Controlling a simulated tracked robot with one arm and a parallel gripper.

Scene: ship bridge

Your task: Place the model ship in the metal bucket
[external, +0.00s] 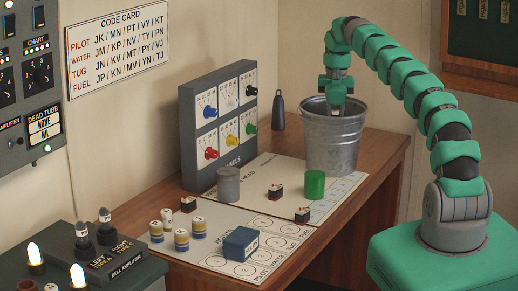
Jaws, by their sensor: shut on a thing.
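The metal bucket (333,148) is grey and stands upright at the back right of the wooden desk. My gripper (335,103) points down into the bucket's mouth, with its fingertips at about rim height. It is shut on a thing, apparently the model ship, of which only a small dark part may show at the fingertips. The bucket's near wall and the fingers hide the rest, so I cannot tell whether it touches the bucket.
A dark bottle-shaped object (278,112) stands left of the bucket. A panel with coloured knobs (218,125) stands farther left. A green cylinder (315,185), a grey cylinder (228,185), a blue box (240,243) and several small pieces stand on the white boards in front.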

